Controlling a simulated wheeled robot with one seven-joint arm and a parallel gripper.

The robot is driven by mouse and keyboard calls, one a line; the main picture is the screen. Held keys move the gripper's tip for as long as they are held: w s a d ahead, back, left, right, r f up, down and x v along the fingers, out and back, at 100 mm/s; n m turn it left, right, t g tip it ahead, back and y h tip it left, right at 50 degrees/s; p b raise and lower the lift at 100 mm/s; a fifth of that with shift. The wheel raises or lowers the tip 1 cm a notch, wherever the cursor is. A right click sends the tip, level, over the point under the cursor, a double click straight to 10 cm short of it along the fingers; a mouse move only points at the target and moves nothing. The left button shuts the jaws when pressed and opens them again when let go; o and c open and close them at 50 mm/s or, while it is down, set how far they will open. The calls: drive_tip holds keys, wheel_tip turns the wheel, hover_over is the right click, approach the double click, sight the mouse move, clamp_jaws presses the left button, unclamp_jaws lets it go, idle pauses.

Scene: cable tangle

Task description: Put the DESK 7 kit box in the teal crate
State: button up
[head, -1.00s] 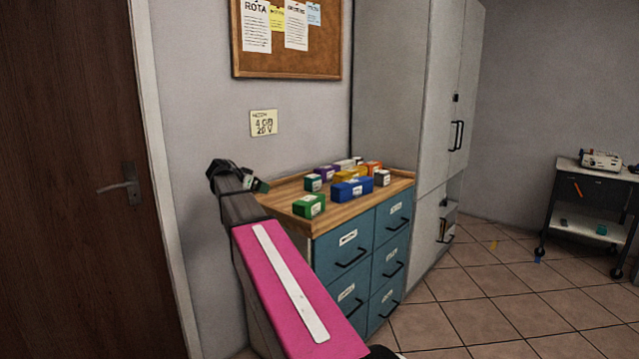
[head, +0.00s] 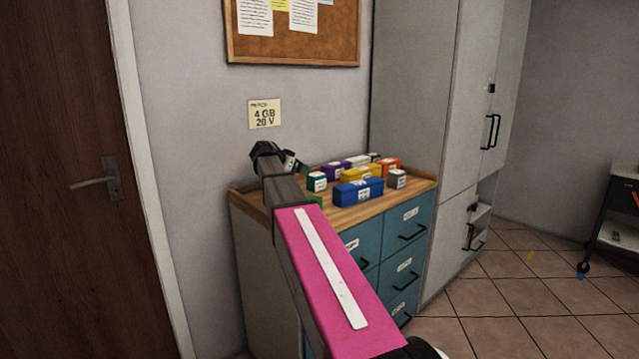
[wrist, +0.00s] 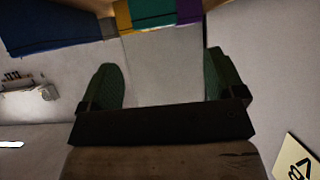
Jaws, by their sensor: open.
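Several small labelled kit boxes stand on the wooden top of the drawer unit; their labels are too small to read, so I cannot tell which is DESK 7. They include a blue box (head: 352,195), a teal-green box (head: 317,182), a purple box (head: 332,172), a yellow box (head: 366,175), an orange box (head: 390,165) and a grey box (head: 397,180). A green box (head: 315,199) is mostly hidden behind my arm. My gripper (head: 288,161) is open above the counter's back left; the wrist view shows nothing held between its fingers (wrist: 164,82). No teal crate is in view.
The drawer unit (head: 402,237) has blue-teal fronts with black handles. A tall grey cabinet (head: 412,95) stands at its right, a wall with a sign (head: 264,114) behind. A door (head: 55,180) is at left. A cart (head: 622,205) stands far right; tiled floor (head: 500,290) is open between.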

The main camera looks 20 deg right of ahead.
sight(315, 174)
drive_tip(key=x, duration=0.9)
drive_tip(key=shift+s+d, duration=0.1)
drive_tip(key=shift+d, duration=0.2)
drive_tip(key=c, duration=1.1)
drive_tip(key=shift+c, duration=0.2)
